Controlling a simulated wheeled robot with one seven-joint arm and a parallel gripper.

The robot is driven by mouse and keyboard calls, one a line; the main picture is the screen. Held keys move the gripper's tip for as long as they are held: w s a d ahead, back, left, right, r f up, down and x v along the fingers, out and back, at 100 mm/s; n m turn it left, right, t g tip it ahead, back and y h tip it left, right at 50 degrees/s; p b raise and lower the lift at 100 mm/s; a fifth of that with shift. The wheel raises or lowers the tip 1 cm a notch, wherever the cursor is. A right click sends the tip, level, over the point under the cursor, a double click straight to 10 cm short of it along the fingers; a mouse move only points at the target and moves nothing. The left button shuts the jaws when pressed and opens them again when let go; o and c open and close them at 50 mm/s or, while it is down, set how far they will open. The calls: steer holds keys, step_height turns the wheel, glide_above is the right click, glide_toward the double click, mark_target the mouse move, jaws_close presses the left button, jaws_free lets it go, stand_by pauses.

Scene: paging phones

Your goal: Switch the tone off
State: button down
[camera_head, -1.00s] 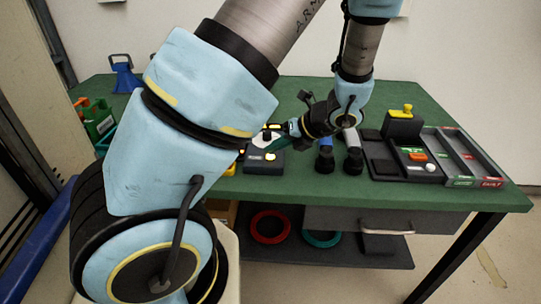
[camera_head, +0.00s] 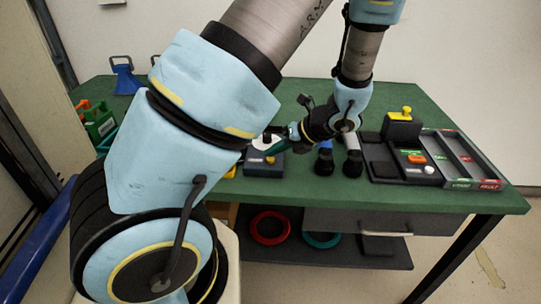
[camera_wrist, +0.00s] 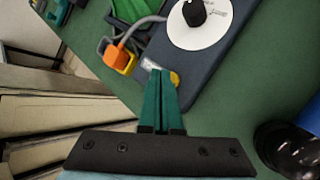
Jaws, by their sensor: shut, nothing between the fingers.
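A dark blue box (camera_head: 263,168) stands near the table's front edge, with a white dial (camera_head: 268,142) and a yellow round lamp or button (camera_head: 271,159) on top. In the wrist view the box (camera_wrist: 215,58) carries the white disc (camera_wrist: 212,38) with a black knob (camera_wrist: 194,13). The yellow piece (camera_wrist: 175,79) sits at its near end, beside a small pale label. My gripper (camera_wrist: 161,72) is shut and empty, its green fingertips over that end, partly covering it. I cannot tell whether they touch. The gripper (camera_head: 280,143) also shows in the head view.
Dark cylindrical pieces (camera_head: 325,160) stand right of the box. A grey console (camera_head: 403,160) with a yellow-topped block and trays fills the table's right. An orange plug (camera_wrist: 117,55) on a grey cable lies left of the box.

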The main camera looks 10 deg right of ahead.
mark_target(273, 163)
steer(key=shift+r, duration=0.1)
step_height(273, 163, up, 6)
steer(key=p, duration=0.6)
stand_by(0.6)
steer(key=s+a+r+n+g+h, duration=0.1)
steer(key=s+a+r+n+h, duration=0.1)
steer(key=n, duration=0.9)
steer(key=s+a+r+n+g+h, duration=0.1)
steer(key=s+a+r+n+h, duration=0.1)
steer(key=a+n, duration=0.5)
steer(key=s+a+r+n+g+h, duration=0.1)
steer(key=r+n, duration=0.5)
steer(key=n, duration=0.9)
steer(key=s+a+h, duration=0.1)
steer(key=a+h, duration=0.1)
steer(key=a, duration=0.1)
steer(key=shift+s+a+g+h, duration=0.3)
steer(key=shift+s+a+h, duration=0.05)
steer(key=shift+a+h, duration=0.05)
steer(key=c, duration=1.5)
jaws_free()
